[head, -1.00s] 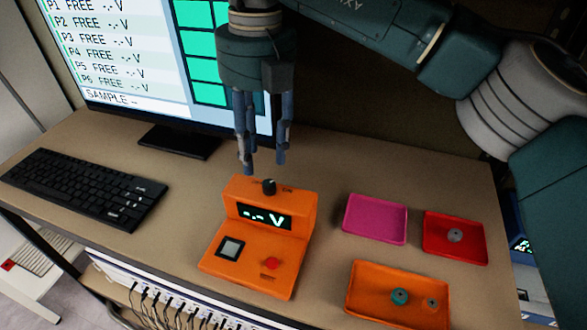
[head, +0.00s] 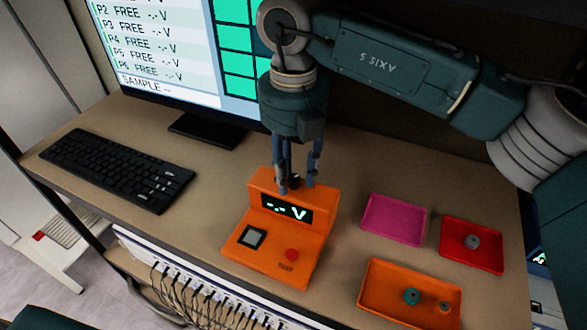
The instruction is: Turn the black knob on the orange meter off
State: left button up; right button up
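My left gripper is not in view.
A black keyboard (head: 117,168) lies left of the meter, and a monitor (head: 165,45) stands behind. A magenta tray (head: 393,219), a red tray (head: 487,255) and an orange tray (head: 380,305) lie to the right; the last two hold small round parts. Cables hang below the front edge.

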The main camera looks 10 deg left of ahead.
grip_shut()
jog(key=shift+f+n+b, duration=0.1)
jog(key=shift+n+b, duration=1.05)
jog(key=shift+n, duration=0.25)
jog(key=n+b, duration=0.1)
jog(key=n, duration=0.1)
jog(key=shift+n, duration=0.4)
jog(key=n+b, duration=0.1)
jog(key=n, duration=0.3)
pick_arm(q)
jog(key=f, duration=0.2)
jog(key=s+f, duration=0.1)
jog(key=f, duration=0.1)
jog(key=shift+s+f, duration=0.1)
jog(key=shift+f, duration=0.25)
pick_arm(e)
jog(key=n, duration=0.6)
jog(key=shift+w+r, duration=0.1)
jog(key=shift+r, duration=0.1)
jog(key=shift+n, duration=0.3)
jog(key=shift+o, duration=1.6)
grip_release()
